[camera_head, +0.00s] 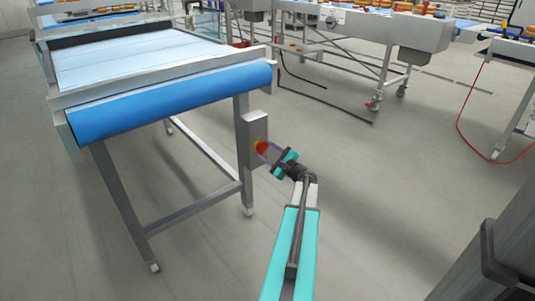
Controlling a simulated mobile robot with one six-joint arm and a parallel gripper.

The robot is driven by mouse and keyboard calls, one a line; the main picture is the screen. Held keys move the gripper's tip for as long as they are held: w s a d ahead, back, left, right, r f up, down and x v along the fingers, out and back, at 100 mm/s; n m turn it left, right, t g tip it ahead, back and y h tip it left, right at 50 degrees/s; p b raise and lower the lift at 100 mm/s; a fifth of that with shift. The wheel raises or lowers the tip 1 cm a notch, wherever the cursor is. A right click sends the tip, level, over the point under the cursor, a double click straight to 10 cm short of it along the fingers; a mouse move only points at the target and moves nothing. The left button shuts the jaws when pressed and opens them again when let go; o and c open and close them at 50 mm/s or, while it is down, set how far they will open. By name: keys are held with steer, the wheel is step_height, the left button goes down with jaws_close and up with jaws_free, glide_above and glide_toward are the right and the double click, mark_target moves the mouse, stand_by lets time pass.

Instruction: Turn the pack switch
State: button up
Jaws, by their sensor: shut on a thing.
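The pack switch is a small red knob with a bit of yellow around it (262,148). It sits on a grey metal box (252,129) fixed to the near right leg of a conveyor with a blue belt. My gripper (268,151) reaches in from the right at the end of my teal and grey arm. Its fingers are at the knob and shut on it. The fingertips are small in this view and partly cover the knob, so the angle of the switch is hard to read.
The conveyor (168,103) stands at the left, its legs and lower crossbar near my gripper. More metal machines (370,25) stand at the back. A dark cable lies on the floor there, and a red hose hangs at the right. The grey floor (400,190) right of my arm is clear.

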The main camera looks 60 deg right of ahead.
steer(key=n+b, duration=0.2)
steer(key=b, duration=0.1)
steer(key=shift+s+f+n, duration=0.1)
steer(key=shift+f+n, duration=0.1)
steer(key=shift+n, duration=0.1)
steer(key=shift+r+n+b, duration=0.1)
steer(key=shift+n+b, duration=0.5)
steer(key=shift+n, duration=0.1)
steer(key=o, duration=1)
steer(key=shift+o, duration=0.2)
steer(key=shift+a, duration=0.1)
steer(key=shift+v, duration=0.8)
steer(key=p+v, duration=0.3)
steer(key=v, duration=0.9)
